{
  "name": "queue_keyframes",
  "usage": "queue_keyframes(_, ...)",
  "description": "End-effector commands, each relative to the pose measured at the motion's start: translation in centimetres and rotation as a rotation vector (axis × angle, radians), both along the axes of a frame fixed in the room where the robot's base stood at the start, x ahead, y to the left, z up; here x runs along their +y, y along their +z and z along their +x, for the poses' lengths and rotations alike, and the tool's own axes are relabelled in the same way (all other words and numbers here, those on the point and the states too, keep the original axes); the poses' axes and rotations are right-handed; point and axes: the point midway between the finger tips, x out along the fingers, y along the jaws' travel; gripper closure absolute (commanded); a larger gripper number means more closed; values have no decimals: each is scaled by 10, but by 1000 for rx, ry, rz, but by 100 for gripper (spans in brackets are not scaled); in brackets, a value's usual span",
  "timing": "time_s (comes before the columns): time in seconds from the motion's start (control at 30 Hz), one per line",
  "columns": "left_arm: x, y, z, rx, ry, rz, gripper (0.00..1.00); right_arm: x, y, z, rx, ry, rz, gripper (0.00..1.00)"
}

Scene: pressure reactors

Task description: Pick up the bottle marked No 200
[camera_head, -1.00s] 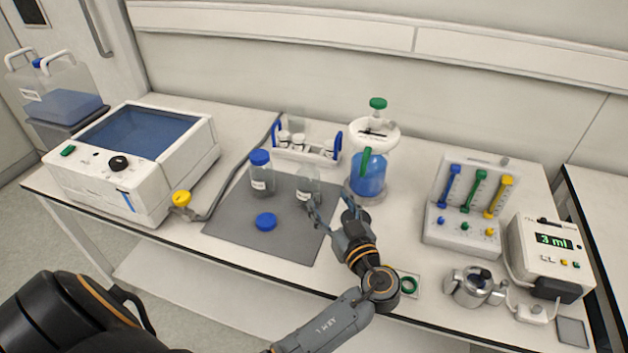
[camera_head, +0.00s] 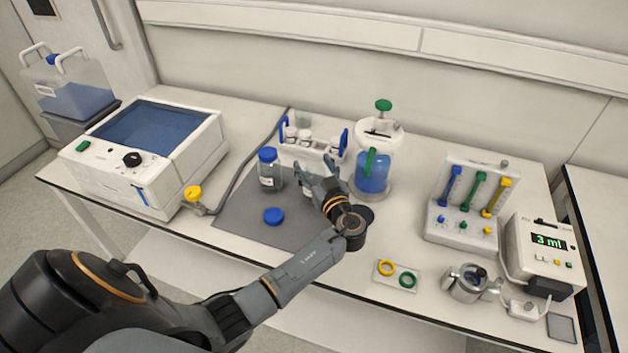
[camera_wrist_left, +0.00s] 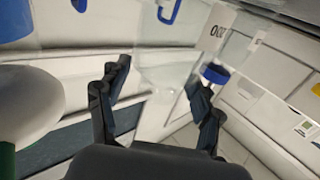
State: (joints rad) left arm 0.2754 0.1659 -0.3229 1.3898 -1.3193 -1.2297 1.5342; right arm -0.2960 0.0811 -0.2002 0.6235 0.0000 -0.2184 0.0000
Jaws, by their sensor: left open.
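An open clear bottle (camera_head: 307,191) stands on the grey mat (camera_head: 240,224), mostly hidden behind my left gripper in the head view. In the left wrist view the clear glass (camera_wrist_left: 163,82) lies between the fingers, with a white label (camera_wrist_left: 216,28) showing digits that are rotated and only partly readable. My left gripper (camera_head: 320,172) is open around the bottle; its two fingers also show apart in the wrist view (camera_wrist_left: 163,75). A blue-capped bottle (camera_head: 269,172) stands just left of the gripper; its label is too small to read. My right gripper is not seen.
A loose blue cap (camera_head: 273,216) lies on the mat. A rack of small vials (camera_head: 312,147) stands behind, and a vessel with blue liquid (camera_head: 373,172) is close on the right. A white device (camera_head: 150,160) stands left. Yellow and green rings (camera_head: 396,275) lie near the front edge.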

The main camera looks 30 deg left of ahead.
Motion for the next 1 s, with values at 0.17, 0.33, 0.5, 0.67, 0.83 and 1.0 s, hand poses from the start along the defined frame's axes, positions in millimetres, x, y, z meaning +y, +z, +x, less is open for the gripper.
queue_keyframes(0.17, 0, -1, 0, -1, -1, -1, 35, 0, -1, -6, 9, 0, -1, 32)
queue_keyframes(0.33, 0, 0, 0, -1, -1, -1, 67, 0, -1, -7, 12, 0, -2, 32)
queue_keyframes(0.5, -1, -1, 0, 0, -1, -1, 100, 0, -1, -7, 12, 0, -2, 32)
queue_keyframes(0.67, -1, 0, 0, -1, -1, -1, 100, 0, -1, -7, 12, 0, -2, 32)
queue_keyframes(0.83, -1, 0, 0, 0, -1, -1, 100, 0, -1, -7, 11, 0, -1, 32)
queue_keyframes(1.0, -1, 5, 0, -4, -1, -3, 100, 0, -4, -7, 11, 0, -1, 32)
